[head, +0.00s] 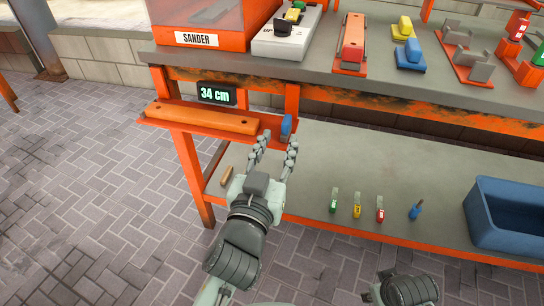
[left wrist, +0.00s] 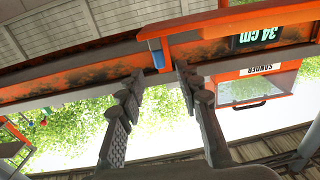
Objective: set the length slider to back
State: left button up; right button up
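The length slider is an orange bar (head: 205,118) on an orange rail along the bench front, under a display (head: 216,94) reading 34 cm. A small blue handle (head: 287,127) stands at the rail's right end. My left gripper (head: 279,143) is open, its two fingers pointing at the handle from the front. In the left wrist view, the blue handle (left wrist: 157,55) lies just beyond the spread fingertips (left wrist: 160,78), with nothing between them. I cannot tell whether a fingertip touches it. The display (left wrist: 258,37) is to the right there. Part of my right arm shows bottom right.
The paved floor at left is clear.

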pick_arm(q)
jog(key=shift+v, duration=2.15)
